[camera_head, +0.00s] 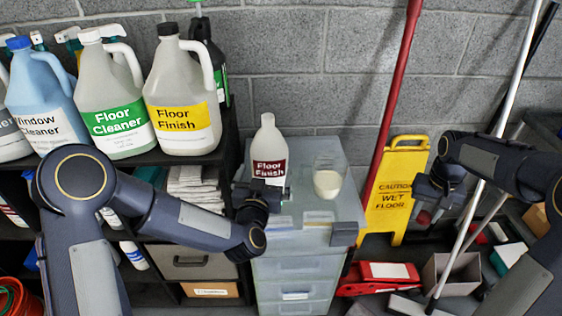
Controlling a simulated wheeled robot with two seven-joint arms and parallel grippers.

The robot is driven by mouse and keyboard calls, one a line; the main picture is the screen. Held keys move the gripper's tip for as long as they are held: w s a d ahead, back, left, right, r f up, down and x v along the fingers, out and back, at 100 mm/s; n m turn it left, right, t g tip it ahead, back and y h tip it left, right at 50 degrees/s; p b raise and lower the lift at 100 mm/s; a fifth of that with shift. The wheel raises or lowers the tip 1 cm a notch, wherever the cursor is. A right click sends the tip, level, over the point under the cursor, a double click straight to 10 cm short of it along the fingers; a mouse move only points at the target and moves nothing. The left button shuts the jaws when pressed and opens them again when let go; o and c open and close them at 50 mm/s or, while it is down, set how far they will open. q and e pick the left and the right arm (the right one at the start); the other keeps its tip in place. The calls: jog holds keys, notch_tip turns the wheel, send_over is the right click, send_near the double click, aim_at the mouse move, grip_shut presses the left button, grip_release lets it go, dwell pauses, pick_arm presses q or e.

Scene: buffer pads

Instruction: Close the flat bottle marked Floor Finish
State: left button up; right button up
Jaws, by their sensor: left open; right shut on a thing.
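The flat white bottle (268,142) with a dark red Floor Finish label stands upright on the translucent drawer unit. No cap shows on its white neck. My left gripper (263,188) is open at the lower front of the bottle, with its fingers toward the bottle's two sides. I cannot tell whether they touch it. My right gripper (424,214) is shut on a small dark red thing, which looks like a cap, in front of the yellow sign and well right of the bottle. The gripper partly hides this thing.
A clear cup of whitish liquid (327,183) stands right of the bottle on the drawer unit (345,209). Large jugs, including a yellow-labelled Floor Finish jug (182,95), crowd the left shelf. A yellow wet floor sign (402,165) and leaning poles stand at right.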

aim_at(268, 159)
pick_arm(q)
jog(key=p+x, duration=0.1)
jog(key=x, duration=0.4)
jog(key=shift+d+f, duration=0.1)
jog(key=shift+d, duration=0.05)
pick_arm(e)
jog(key=shift+r, duration=0.55)
pick_arm(q)
jog(key=c, duration=1.2)
jog(key=shift+w+r, duration=0.1)
jog(key=shift+r, duration=0.55)
jog(key=r, duration=0.3)
jog(key=shift+s, duration=0.3)
pick_arm(e)
jog(key=shift+r, duration=0.1)
pick_arm(q)
jog(key=s+r, duration=0.5)
jog(key=shift+r, duration=0.35)
jog(key=s+r, duration=0.1)
jog(key=s, duration=0.1)
jog(key=s+r, duration=0.1)
jog(key=s, duration=0.2)
jog(key=s+r, duration=0.1)
jog(key=s, duration=0.2)
jog(key=shift+s, duration=0.25)
